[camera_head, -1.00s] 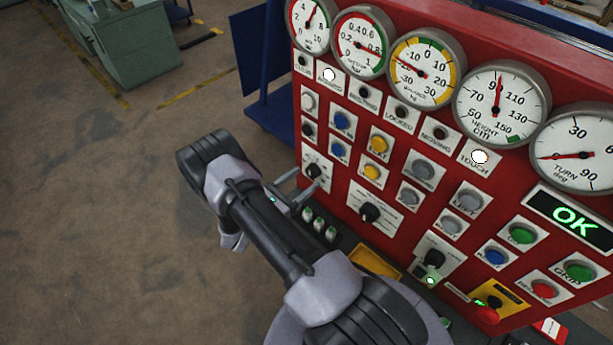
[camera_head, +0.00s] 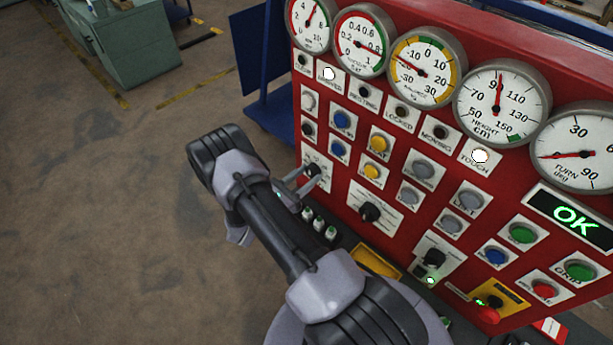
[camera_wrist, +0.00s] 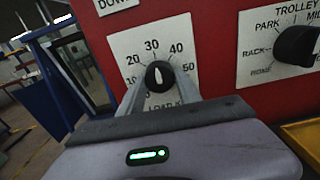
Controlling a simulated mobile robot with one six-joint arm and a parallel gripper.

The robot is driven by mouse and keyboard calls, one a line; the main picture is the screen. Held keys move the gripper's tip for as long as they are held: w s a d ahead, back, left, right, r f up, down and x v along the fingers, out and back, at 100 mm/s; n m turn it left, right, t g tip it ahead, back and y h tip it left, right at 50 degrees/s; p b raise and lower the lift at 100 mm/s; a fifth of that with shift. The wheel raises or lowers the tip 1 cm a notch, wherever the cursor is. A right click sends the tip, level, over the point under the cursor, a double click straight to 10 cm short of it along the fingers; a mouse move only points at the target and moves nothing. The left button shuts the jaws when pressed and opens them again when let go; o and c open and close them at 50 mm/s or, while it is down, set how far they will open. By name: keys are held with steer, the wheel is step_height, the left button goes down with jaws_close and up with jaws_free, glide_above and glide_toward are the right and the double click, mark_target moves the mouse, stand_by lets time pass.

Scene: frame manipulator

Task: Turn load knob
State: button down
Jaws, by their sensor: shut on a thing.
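The load knob (camera_wrist: 159,75) is a round black knob with a white mark, on a white dial plate (camera_wrist: 125,45) marked 10 to 50. Its mark points roughly upward, near 30. My gripper (camera_wrist: 160,88) has one finger on each side of the knob and is shut on it. The lower part of the plate and its label are partly hidden behind my gripper. In the head view the knob (camera_head: 314,170) shows small at the panel's left side, with my gripper (camera_head: 306,180) reaching it from the left.
The red panel (camera_head: 400,135) carries several gauges, lamps and buttons. A trolley knob (camera_wrist: 296,46) sits right of the load dial. The floor (camera_head: 90,200) on the left is clear.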

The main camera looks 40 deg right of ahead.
steer(key=shift+f, duration=0.1)
steer(key=m+b, duration=0.2)
steer(key=m, duration=0.1)
steer(key=shift+f, duration=0.1)
steer(key=m+b, duration=0.3)
steer(key=m, duration=0.1)
steer(key=shift+m, duration=0.3)
steer(key=m+b, duration=0.2)
steer(key=m, duration=0.1)
steer(key=shift+m+b, duration=1.1)
steer(key=shift+m, duration=0.7)
steer(key=shift+r, duration=0.2)
steer(key=c, duration=0.8)
jaws_free()
steer(key=shift+c, duration=0.2)
steer(key=shift+w, duration=0.1)
